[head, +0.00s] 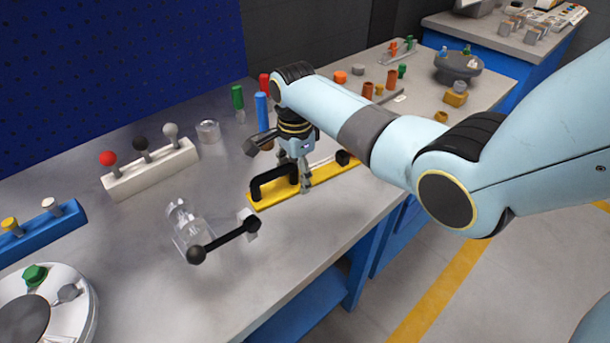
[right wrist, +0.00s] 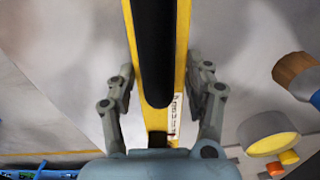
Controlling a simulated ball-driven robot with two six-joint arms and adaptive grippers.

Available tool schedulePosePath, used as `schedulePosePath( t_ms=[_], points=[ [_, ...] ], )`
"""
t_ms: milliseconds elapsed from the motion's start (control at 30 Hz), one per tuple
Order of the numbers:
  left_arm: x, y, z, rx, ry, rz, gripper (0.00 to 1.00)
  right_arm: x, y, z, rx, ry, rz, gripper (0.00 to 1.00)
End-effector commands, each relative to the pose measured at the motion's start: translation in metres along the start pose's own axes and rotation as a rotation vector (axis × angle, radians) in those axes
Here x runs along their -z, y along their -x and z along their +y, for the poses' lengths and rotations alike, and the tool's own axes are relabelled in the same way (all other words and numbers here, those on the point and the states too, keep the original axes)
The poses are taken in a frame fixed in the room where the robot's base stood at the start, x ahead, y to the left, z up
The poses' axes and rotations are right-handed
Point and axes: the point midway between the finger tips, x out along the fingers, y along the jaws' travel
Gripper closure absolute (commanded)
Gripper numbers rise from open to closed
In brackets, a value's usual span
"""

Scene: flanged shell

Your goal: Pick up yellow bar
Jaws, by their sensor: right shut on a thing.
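The yellow bar (head: 264,201) is long and flat, with a black handle (head: 268,184) along its top. It lies at the front edge of the grey workbench, partly behind my right arm. My right gripper (head: 298,180) points down over the bar and is shut on it. In the right wrist view, the bar (right wrist: 182,40) and its black handle (right wrist: 155,60) run between the two grey fingers (right wrist: 160,72). I cannot tell whether the bar is clear of the bench top. My left gripper is not in view.
A clear part with a black lever (head: 230,238) stands left of the bar. A white block with knobbed levers (head: 150,170) and a blue cylinder (head: 262,112) stand behind. Several small parts crowd the bench's far end.

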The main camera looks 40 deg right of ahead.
Motion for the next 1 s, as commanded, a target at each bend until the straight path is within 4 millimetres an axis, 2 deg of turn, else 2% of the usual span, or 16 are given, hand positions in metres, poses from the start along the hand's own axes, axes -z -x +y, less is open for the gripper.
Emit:
schedulePosePath(
  t_ms=[33, 233, 633, 767, 900, 1000],
  points=[
    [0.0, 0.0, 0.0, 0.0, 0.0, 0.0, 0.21, 0.0, 0.0, 0.0, 0.0, 0.0, 0.0, 0.74],
    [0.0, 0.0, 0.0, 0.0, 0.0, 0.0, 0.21, 0.0, 0.0, 0.0, -0.001, 0.0, 0.0, 1.0],
    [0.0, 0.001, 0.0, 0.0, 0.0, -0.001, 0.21, 0.0, 0.006, -0.001, 0.002, 0.0, 0.0, 1.0],
    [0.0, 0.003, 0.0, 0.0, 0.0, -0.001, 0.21, 0.0, 0.018, -0.001, 0.003, 0.0, 0.001, 1.0],
    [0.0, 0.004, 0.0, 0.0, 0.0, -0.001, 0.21, 0.0, 0.041, -0.002, 0.006, 0.001, 0.001, 1.0],
    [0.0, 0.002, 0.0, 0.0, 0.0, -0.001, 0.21, 0.019, 0.052, -0.006, 0.004, -0.002, 0.006, 1.0]
  ],
)
